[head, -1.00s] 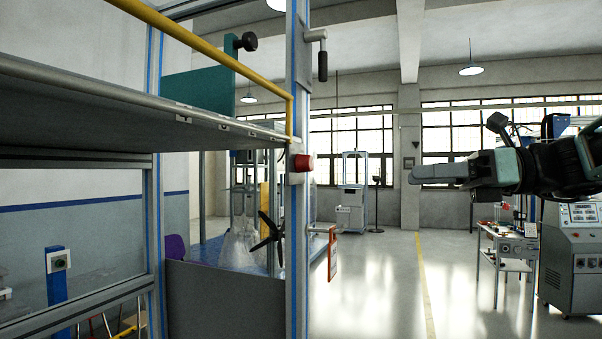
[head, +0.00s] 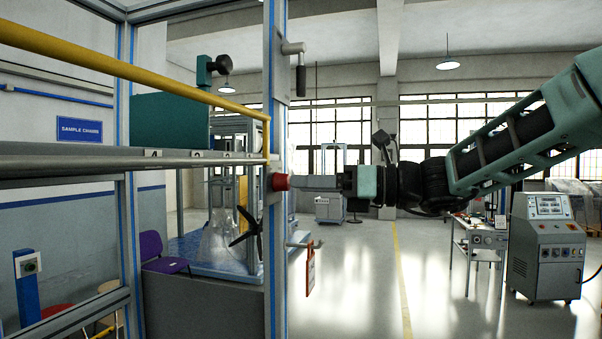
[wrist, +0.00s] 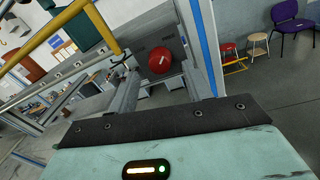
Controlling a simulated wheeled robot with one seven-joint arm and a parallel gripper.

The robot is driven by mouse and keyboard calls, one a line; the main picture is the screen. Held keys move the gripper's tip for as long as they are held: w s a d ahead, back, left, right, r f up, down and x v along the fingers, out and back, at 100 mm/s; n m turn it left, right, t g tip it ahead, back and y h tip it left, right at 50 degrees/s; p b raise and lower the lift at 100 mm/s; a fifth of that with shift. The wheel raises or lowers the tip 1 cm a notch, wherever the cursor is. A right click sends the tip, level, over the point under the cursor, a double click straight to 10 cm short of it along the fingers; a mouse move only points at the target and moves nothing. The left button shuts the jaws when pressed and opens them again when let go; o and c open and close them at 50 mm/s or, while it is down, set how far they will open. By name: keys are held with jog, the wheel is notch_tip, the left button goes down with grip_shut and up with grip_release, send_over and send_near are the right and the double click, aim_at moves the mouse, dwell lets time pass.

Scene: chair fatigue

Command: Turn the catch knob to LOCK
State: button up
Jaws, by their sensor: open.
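The catch knob, which I take to be the red round knob (head: 280,181) on the upright post, shows in the head view at my gripper's tip. In the wrist view the red knob (wrist: 160,60) has a short white mark on its face, lying aslant. No LOCK lettering is readable. My gripper (head: 298,182) is open and points left at the knob, with its tips very close to it. In the wrist view the knob appears ahead between the grey fingers. Whether the fingers touch it cannot be told.
The blue-striped post (head: 277,80) carries a crank handle (head: 300,75) above the knob. A yellow rail (head: 150,75) runs at left. Open floor lies right of the post.

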jog(key=shift+x, duration=1)
jog(key=c, duration=1)
